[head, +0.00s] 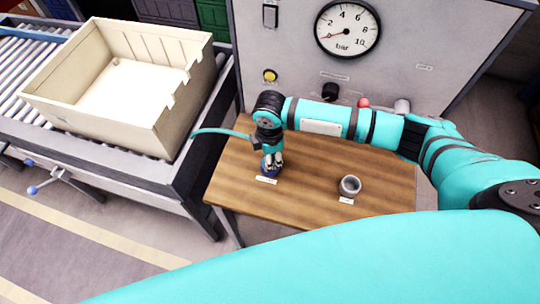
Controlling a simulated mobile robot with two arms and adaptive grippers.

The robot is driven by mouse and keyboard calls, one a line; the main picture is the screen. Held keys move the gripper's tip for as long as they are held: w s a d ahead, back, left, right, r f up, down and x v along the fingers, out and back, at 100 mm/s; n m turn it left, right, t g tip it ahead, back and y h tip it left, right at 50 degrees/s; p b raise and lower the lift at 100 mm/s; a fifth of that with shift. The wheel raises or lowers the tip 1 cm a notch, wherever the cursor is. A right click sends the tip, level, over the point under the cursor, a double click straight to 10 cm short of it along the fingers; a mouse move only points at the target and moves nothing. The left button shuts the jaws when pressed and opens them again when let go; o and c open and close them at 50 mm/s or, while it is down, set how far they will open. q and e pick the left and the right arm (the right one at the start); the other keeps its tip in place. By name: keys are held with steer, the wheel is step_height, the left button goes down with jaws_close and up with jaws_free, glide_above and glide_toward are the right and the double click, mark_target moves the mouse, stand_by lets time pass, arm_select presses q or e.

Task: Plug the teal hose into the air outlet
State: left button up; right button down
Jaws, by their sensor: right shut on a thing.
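A thin teal hose (220,132) curves in the head view from above the table's left edge to a dark piece at my right wrist. Its end there is hidden, and I cannot tell how it joins. My right gripper (272,160) points down over the table's left part. It is shut on a small dark blue piece (270,171), partly hidden by the fingers, beside a white label. The grey panel (293,55) bears a black round fitting (330,91), partly behind my right arm. I cannot tell whether this is the air outlet. My left gripper is out of view.
A grey cup (349,186) stands on the wooden table (310,188). The panel carries a pressure gauge (347,28), a yellow button (270,75) and a red knob (364,102). A cream crate (95,110) sits on the roller conveyor at left. The table's front middle is clear.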

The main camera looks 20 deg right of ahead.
steer(key=shift+f, duration=0.1)
steer(key=c, duration=0.9)
jaws_free()
step_height(320, 180, up, 12)
steer(key=shift+r, duration=0.1)
steer(key=shift+s, duration=0.1)
